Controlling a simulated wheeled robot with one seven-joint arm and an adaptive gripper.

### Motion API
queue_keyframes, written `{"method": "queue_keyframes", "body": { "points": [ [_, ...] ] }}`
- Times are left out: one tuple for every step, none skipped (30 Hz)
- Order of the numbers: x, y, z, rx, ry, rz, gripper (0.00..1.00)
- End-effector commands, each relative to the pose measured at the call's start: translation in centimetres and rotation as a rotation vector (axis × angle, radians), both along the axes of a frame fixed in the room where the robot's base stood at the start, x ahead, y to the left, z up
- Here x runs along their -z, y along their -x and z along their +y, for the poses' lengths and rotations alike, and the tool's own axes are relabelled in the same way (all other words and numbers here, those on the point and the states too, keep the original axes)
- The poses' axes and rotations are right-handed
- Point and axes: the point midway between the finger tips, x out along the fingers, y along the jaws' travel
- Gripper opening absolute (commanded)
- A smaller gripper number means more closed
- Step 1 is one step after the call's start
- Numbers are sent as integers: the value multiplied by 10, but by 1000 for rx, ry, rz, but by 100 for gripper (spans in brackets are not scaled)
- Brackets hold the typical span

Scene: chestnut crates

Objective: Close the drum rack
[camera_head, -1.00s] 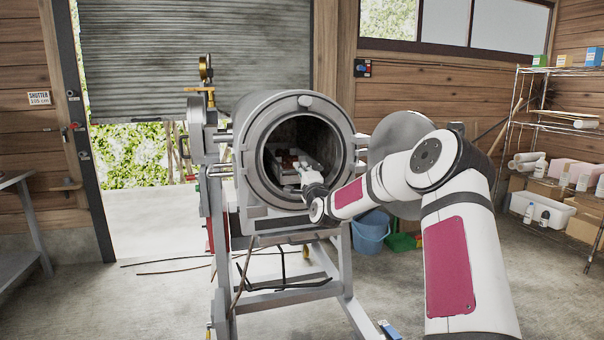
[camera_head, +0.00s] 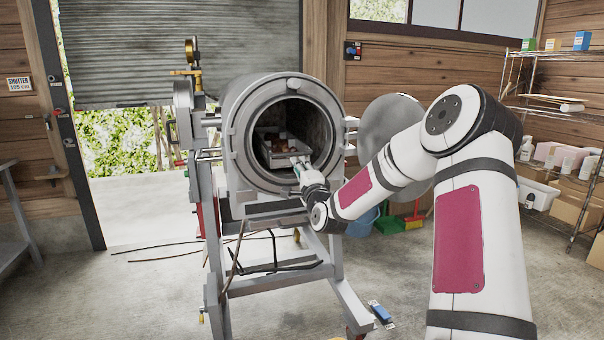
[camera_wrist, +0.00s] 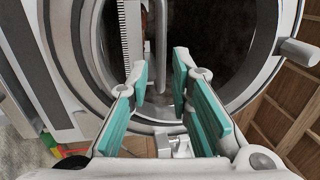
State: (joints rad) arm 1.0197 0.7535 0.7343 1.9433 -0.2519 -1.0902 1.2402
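The grey steel drum (camera_head: 237,135) lies on its side on a stand, its round mouth facing me. The rack (camera_head: 268,158), a shallow metal tray, sits inside the mouth with brown contents (camera_head: 292,146). The round drum door (camera_head: 392,135) is swung open to the right, partly behind my arm. My gripper (camera_head: 299,161) is at the lower right of the mouth, by the rack's front end. In the wrist view, its teal-padded fingers (camera_wrist: 162,76) stand apart. A grey metal edge (camera_wrist: 160,35) lies beyond them, and I see nothing clamped; contact with the rack is unclear.
A blue bucket (camera_head: 362,222) and a green dustpan (camera_head: 388,224) stand on the floor behind the stand. A wire shelf (camera_head: 560,115) with boxes is at the right. The half-raised shutter (camera_head: 180,50) is behind the drum. Floor at the left is mostly clear.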

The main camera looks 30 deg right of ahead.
Motion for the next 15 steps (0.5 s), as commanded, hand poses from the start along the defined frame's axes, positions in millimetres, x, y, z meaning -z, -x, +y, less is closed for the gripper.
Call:
{"method": "queue_keyframes", "body": {
  "points": [
    [2,8,2,0,1,1,20],
    [2,11,3,-1,1,1,20],
    [3,16,4,0,1,1,20],
    [4,18,5,0,1,1,20],
    [4,21,6,0,1,0,20],
    [5,23,6,0,0,0,20],
    [5,24,7,0,0,0,20],
    [5,25,7,0,0,1,20],
    [6,26,8,0,0,1,20],
    [6,27,8,0,0,0,20],
    [5,27,8,0,0,0,20],
    [5,27,8,0,0,0,20],
    [5,27,8,0,0,0,20],
    [5,27,8,0,-1,0,20],
    [5,27,8,0,0,0,20]
  ]
}}
